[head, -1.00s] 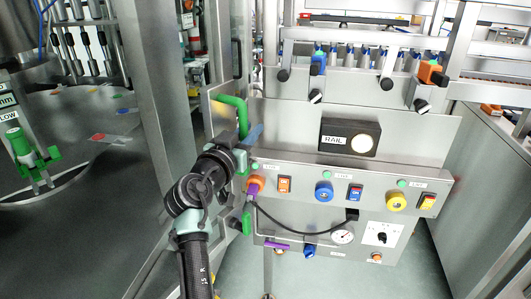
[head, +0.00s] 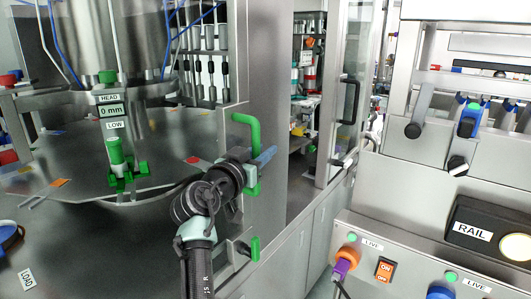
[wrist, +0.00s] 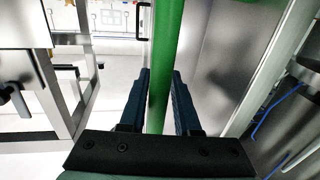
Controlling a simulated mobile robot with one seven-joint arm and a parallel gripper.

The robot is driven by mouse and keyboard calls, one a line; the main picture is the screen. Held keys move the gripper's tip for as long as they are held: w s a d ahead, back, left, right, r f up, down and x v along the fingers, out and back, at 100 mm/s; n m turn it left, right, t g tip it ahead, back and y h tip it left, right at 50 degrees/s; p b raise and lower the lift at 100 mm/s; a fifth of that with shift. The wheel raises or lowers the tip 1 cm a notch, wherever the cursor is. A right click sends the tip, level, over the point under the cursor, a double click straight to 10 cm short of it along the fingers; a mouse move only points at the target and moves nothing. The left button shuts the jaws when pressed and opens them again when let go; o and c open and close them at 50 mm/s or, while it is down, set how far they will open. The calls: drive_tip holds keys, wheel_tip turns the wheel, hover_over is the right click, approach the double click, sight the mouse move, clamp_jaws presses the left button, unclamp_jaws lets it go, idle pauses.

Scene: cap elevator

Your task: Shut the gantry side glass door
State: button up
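The green handle (head: 246,122) of the glass door stands left of centre in the head view. Its upright bar (wrist: 168,35) runs between my fingers in the wrist view. My gripper (wrist: 161,78) has one blue finger on each side of the bar, close against it, and looks shut on it.
A round steel machine table (head: 100,170) with a green clamp (head: 118,160) lies to the left. A cabinet with a black-handled glass door (head: 350,100) stands behind. The control panel with the RAIL label (head: 472,232) is at the right. Pale floor shows in the wrist view.

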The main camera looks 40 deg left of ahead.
drive_tip(key=shift+o, duration=1.2)
drive_tip(key=b+v, duration=0.1)
drive_tip(key=v, duration=1.2)
drive_tip(key=shift+w, duration=0.1)
drive_tip(key=w+d+r+m+t+p, duration=0.1)
drive_tip(key=w+d+r+t+p, duration=0.15)
drive_tip(key=d+r, duration=0.75)
drive_tip(key=w+d+r+m+t+p, duration=0.15)
drive_tip(key=d+r+p, duration=0.25)
drive_tip(key=d+r, duration=0.6)
drive_tip(key=s+d+r+t+h+p, duration=0.3)
drive_tip(key=s+d+r, duration=0.9)
drive_tip(key=d+r, duration=0.4)
drive_tip(key=t+p, duration=0.1)
drive_tip(key=t, duration=0.1)
drive_tip(key=shift+s+t+h, duration=0.3)
drive_tip(key=shift+t+h, duration=0.1)
